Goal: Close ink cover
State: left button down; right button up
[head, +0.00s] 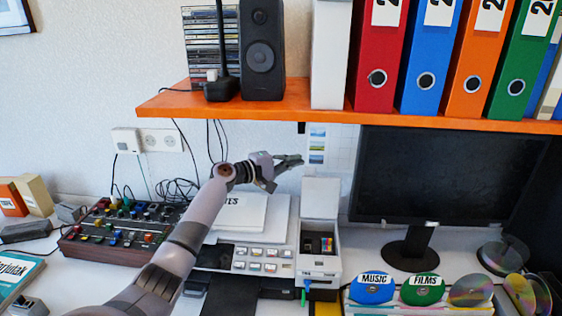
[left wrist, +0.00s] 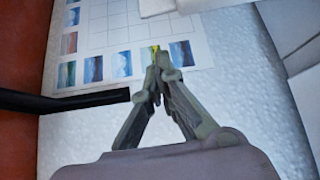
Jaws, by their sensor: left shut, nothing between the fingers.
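The white ink cover (head: 321,198) stands raised at the back of the ink compartment on the right side of the printer (head: 265,262). Dark and coloured cartridges (head: 319,244) show inside the open compartment. My left gripper (head: 300,160) is up and to the left of the cover, near the wall and apart from the cover. In the left wrist view its fingertips (left wrist: 158,62) are together and empty, in front of the wall. A white shape at the right edge of that view may be part of the printer; I cannot tell. My right gripper is not in view.
An orange shelf (head: 230,107) with binders and a speaker (head: 262,50) runs above the gripper. A dark monitor (head: 450,175) stands right of the printer. Discs (head: 372,287) stand in front of it. A mixer (head: 122,232) lies at left. A picture sheet (left wrist: 125,40) hangs on the wall.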

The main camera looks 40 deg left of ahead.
pick_arm(q)
jog(key=s+d+p, duration=0.2)
jog(key=shift+s+d+r, duration=0.2)
jog(key=shift+s+d, duration=0.05)
jog(key=shift+s, duration=0.05)
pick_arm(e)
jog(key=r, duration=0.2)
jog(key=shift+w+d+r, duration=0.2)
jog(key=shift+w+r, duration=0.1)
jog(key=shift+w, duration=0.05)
